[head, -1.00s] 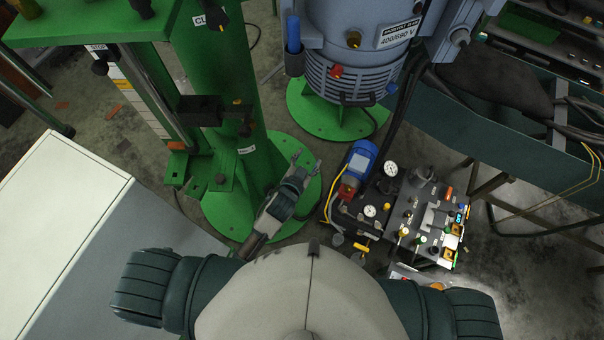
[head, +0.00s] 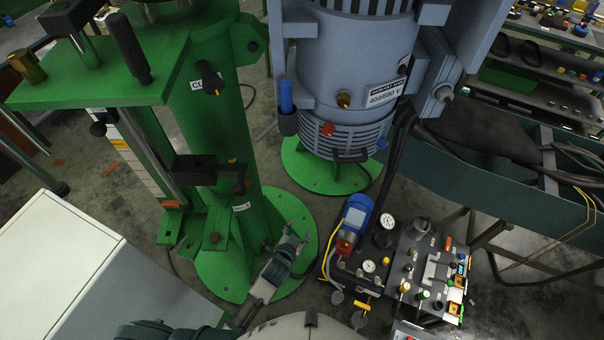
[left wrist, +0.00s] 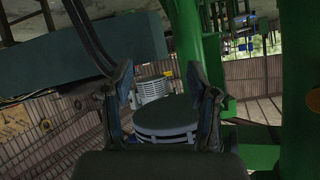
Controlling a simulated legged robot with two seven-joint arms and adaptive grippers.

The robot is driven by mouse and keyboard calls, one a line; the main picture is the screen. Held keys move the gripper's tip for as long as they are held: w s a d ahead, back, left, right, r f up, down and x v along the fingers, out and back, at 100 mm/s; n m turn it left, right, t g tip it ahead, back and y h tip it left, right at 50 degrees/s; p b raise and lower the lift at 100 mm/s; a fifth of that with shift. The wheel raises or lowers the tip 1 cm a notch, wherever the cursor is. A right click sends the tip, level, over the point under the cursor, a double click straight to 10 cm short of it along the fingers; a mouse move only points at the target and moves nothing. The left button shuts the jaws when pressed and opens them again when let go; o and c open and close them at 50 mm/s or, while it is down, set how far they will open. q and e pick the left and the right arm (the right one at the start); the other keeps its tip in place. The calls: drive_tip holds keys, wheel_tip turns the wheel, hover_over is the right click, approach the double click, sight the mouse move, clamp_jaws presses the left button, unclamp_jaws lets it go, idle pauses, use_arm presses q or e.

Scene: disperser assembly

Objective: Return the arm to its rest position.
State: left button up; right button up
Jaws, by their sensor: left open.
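My left gripper (head: 292,240) is low in the head view, in front of the base of the green column machine (head: 262,215). Its two fingers are apart with nothing between them. In the left wrist view the same gripper (left wrist: 163,90) shows its fingers spread, one on each side. A dark round lid-like body (left wrist: 167,115) shows beyond the fingers, apart from them. My right gripper does not show in either view.
A blue-grey motor unit (head: 350,80) stands at the back centre on a green round base. A pump panel with a blue motor (head: 356,215), gauges and knobs sits right of my left gripper. A white cabinet (head: 60,260) is at the left. A dark green bench (head: 500,160) stands at the right.

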use_arm(q)
drive_tip(key=s+a+f+n+g+y+b, duration=0.1)
drive_tip(key=s+a+f+g, duration=0.3)
drive_tip(key=f, duration=0.7)
drive_tip(key=s+a+f+b, duration=0.1)
drive_tip(key=s+a+f, duration=0.1)
drive_tip(key=s+f, duration=0.6)
drive_tip(key=s+a+f+n+g+y+b, duration=0.1)
drive_tip(key=s+a+f+g, duration=0.2)
drive_tip(key=f, duration=1)
drive_tip(key=s+a+f+g+b, duration=0.1)
drive_tip(key=s+a+f, duration=0.2)
drive_tip(key=s+f, duration=0.2)
drive_tip(key=s+a+f+n+g+b, duration=0.1)
drive_tip(key=s+a+f, duration=0.2)
drive_tip(key=s, duration=0.9)
drive_tip(key=s+a+f+n+g+y+b, duration=0.1)
drive_tip(key=s+a+f, duration=0.2)
drive_tip(key=s+f, duration=0.3)
drive_tip(key=s, duration=0.3)
drive_tip(key=shift+a+f+g, duration=0.4)
